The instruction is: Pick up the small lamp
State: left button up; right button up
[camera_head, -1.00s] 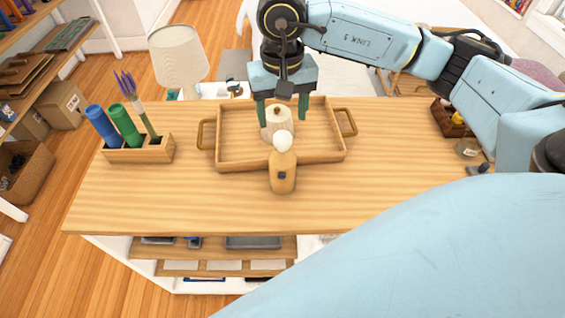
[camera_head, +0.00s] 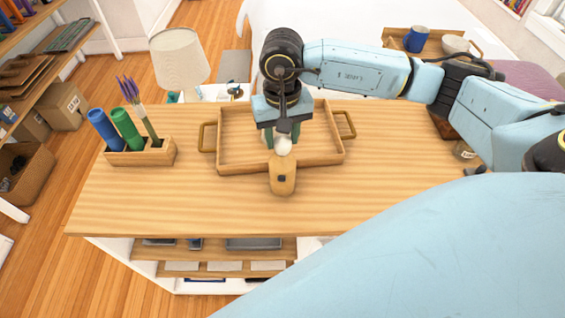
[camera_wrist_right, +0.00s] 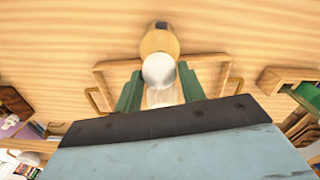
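The small lamp (camera_head: 283,178) has a rounded wooden body with a dark knob and a white globe bulb on top. It stands upright at the tray's near edge. It also shows in the right wrist view (camera_wrist_right: 160,41), with its bulb just beyond and between my fingertips. My right gripper (camera_head: 282,138) is over the tray, right behind the bulb. In the wrist view its green fingers (camera_wrist_right: 159,75) are apart, so it is open. A pale striped object (camera_wrist_right: 161,97) shows between the fingers, mostly hidden. Contact with the lamp cannot be told. My left gripper is not in view.
A wooden tray (camera_head: 223,145) with two handles lies on the wooden table (camera_head: 180,205). A pen holder (camera_head: 140,158) with blue and green cylinders stands at left. A shaded lamp (camera_head: 180,60) stands behind the table. The table's front left is clear.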

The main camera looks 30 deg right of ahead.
grip_shut()
jog(key=shift+r, duration=0.1)
